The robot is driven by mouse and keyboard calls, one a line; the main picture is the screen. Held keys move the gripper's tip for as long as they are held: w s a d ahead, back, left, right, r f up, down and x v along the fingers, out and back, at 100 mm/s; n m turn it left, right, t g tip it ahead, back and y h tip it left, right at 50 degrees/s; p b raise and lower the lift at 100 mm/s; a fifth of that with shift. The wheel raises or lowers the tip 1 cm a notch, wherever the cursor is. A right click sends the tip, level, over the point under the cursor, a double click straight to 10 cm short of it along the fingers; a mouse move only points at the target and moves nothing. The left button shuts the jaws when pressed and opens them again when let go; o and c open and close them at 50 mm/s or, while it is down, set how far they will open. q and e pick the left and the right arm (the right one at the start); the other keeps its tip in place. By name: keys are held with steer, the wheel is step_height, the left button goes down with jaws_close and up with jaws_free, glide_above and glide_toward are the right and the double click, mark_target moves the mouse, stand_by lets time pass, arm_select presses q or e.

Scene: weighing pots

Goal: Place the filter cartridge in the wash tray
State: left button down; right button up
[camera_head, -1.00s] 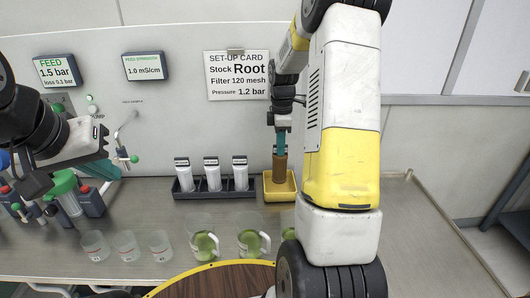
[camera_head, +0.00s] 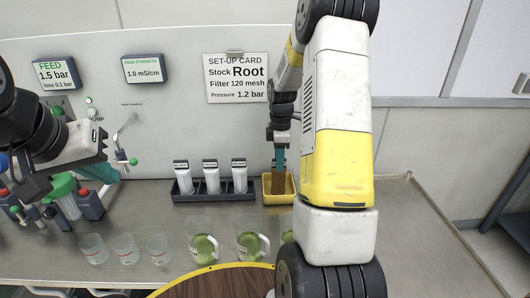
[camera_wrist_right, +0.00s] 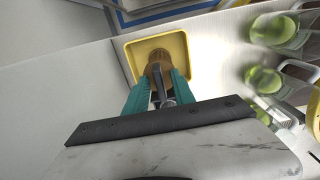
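The brown filter cartridge (camera_head: 278,184) stands upright inside the yellow wash tray (camera_head: 292,198) on the bench. My right gripper (camera_head: 280,160) is above it, its teal fingers shut on the cartridge's upper part. In the right wrist view, the cartridge (camera_wrist_right: 160,62) shows between the two fingertips (camera_wrist_right: 162,82), over the floor of the yellow tray (camera_wrist_right: 184,50). Whether its lower end touches the tray floor I cannot tell. My left gripper (camera_head: 104,170) is at the left, near a green-capped housing; its finger gap is not clear.
A dark rack (camera_head: 215,196) with several white cartridges stands just left of the tray. Jugs with green contents (camera_head: 203,247) stand in front, and clear cups (camera_head: 124,248) are further left. The bench on the right (camera_head: 420,235) is clear.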

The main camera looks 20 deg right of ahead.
step_height(320, 180, up, 12)
steer(key=s+a+r+m+t, duration=0.25)
steer(key=s+a+r, duration=0.2)
steer(key=r, duration=0.25)
steer(key=s+a+r+m+t+y, duration=0.1)
steer(key=s+a+m, duration=0.3)
steer(key=s, duration=0.6)
steer(key=s+a+r+m+t+y, duration=0.1)
steer(key=s+a+r+m+t, duration=0.1)
steer(key=s+a+m, duration=0.3)
steer(key=s+m, duration=0.3)
steer(key=s, duration=0.2)
steer(key=shift+s+r+t, duration=0.15)
steer(key=shift+s+t, duration=0.05)
steer(key=shift+t, duration=0.15)
